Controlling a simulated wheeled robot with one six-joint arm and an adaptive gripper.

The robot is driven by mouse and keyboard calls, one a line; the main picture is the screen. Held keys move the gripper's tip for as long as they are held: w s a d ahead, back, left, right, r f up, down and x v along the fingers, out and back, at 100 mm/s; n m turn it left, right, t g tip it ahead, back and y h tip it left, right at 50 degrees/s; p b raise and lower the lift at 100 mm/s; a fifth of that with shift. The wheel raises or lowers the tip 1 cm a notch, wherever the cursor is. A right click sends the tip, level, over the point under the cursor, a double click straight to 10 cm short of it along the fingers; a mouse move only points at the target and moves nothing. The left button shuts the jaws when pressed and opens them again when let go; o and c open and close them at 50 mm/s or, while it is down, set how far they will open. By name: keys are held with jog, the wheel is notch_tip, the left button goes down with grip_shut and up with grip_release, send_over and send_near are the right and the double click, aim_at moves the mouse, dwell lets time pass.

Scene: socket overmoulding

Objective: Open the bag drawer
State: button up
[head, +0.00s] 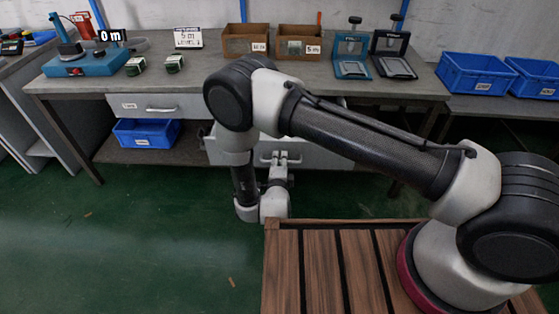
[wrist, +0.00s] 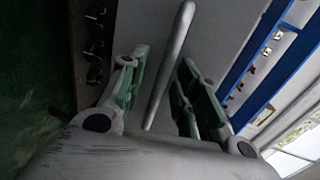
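A pale grey drawer (head: 325,158) under the workbench stands a little forward of the bench front in the head view, partly hidden by my arm. No readable label shows on it, so I cannot tell its contents. My gripper (head: 281,158) is at its front, by the handle (head: 264,159). In the wrist view the grey handle bar (wrist: 168,70) runs between the two fingers of my gripper (wrist: 163,62). The fingers are apart, with a gap to the bar visible at least on the right side. The drawer front (wrist: 228,35) lies behind the bar.
Another drawer (head: 138,106) with a handle is at the left, above a blue bin (head: 146,132) on the lower shelf. The workbench (head: 210,72) carries cardboard boxes (head: 298,42), a blue device (head: 86,62) and two stands (head: 352,56).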

grip_shut()
jog(key=v, duration=0.2)
jog(key=f+v, duration=0.1)
jog(key=v, duration=0.2)
jog(key=shift+s, duration=0.25)
jog(key=shift+o, duration=0.2)
grip_release()
